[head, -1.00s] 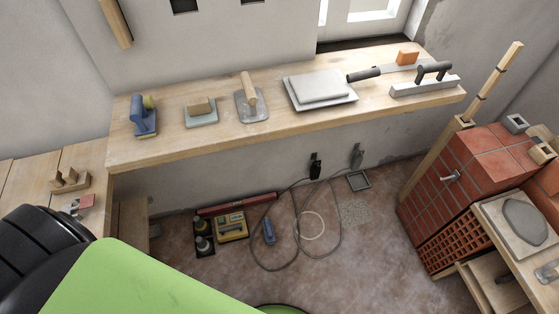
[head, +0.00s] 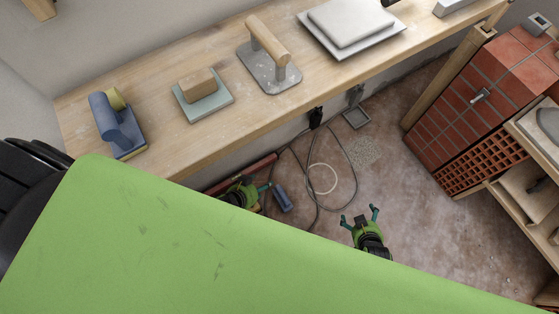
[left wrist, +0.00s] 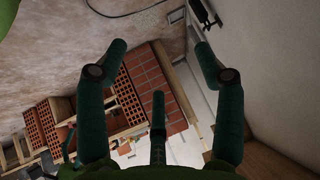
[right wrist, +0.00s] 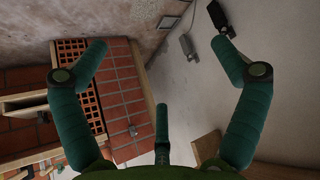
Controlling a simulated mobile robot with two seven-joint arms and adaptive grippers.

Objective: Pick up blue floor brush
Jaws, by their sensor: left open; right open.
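A small blue brush (head: 282,197) lies on the floor below the workbench in the head view. Its bristles are too small to make out. My left gripper (head: 248,188) shows just left of it in the picture, open and apparently well above the floor. My right gripper (head: 359,214) is further right, open and empty, over bare floor. In the left wrist view my open fingers (left wrist: 160,65) have nothing between them but the distant brick stack. The right wrist view also shows open, empty fingers (right wrist: 158,60). The brush is not visible in either wrist view.
The wooden workbench (head: 195,144) holds a blue-and-yellow tool (head: 117,125), a sponge float (head: 203,93) and a trowel (head: 268,75). A cable (head: 318,205) loops right of the brush. A red brick stack (head: 470,125) stands at right. A large green panel fills the foreground.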

